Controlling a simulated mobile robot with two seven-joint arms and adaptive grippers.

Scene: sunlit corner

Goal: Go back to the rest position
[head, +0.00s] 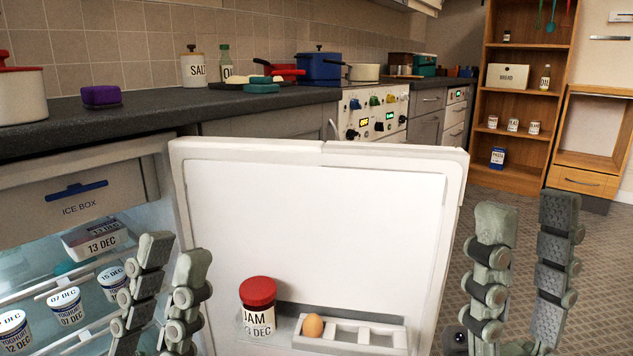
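My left gripper (166,297) is at the lower left, in front of the open fridge. Its two fingers stand apart with nothing seen between them. My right gripper (520,275) is at the lower right, beside the right edge of the fridge door (310,220). Its fingers are also apart and empty. The door stands open, with its inner side facing me.
The door shelf holds a red-lidded jam jar (258,310) and an egg (313,325) in an egg rack (362,335). Yoghurt pots (66,306) stand in the fridge at left. A counter (160,108) runs behind. Patterned floor (460,260) is clear at right.

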